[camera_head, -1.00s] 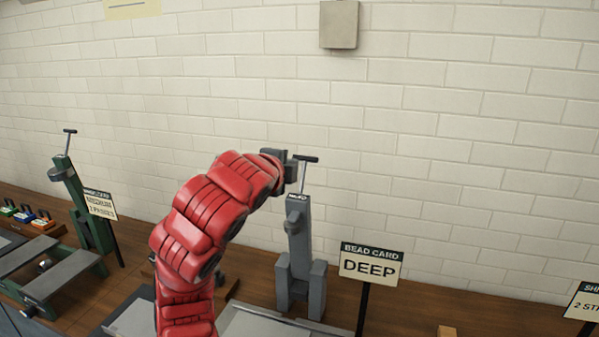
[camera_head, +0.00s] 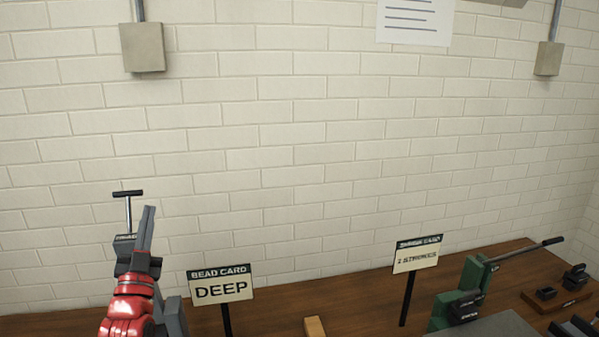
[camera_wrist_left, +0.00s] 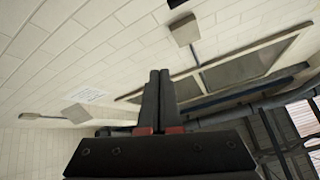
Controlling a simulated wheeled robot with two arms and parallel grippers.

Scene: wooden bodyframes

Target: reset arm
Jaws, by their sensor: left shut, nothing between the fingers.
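My left gripper (camera_head: 147,232) shows at the lower left of the head view, at the end of my red arm. Its dark fingers point up and are closed together with nothing held. It is in front of a grey tool with a T-shaped handle (camera_head: 128,194), and partly hides it. In the left wrist view the gripper's two dark fingers (camera_wrist_left: 160,95) lie side by side, shut and empty, against the wall and ceiling. My right gripper is not in view.
A "BEAD CARD DEEP" sign (camera_head: 221,288) stands right of the gripper. Another card (camera_head: 418,254) stands before a green lever tool (camera_head: 466,292) at the right. A small wooden block (camera_head: 315,327) lies on the brown bench (camera_head: 365,290). The brick wall is behind.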

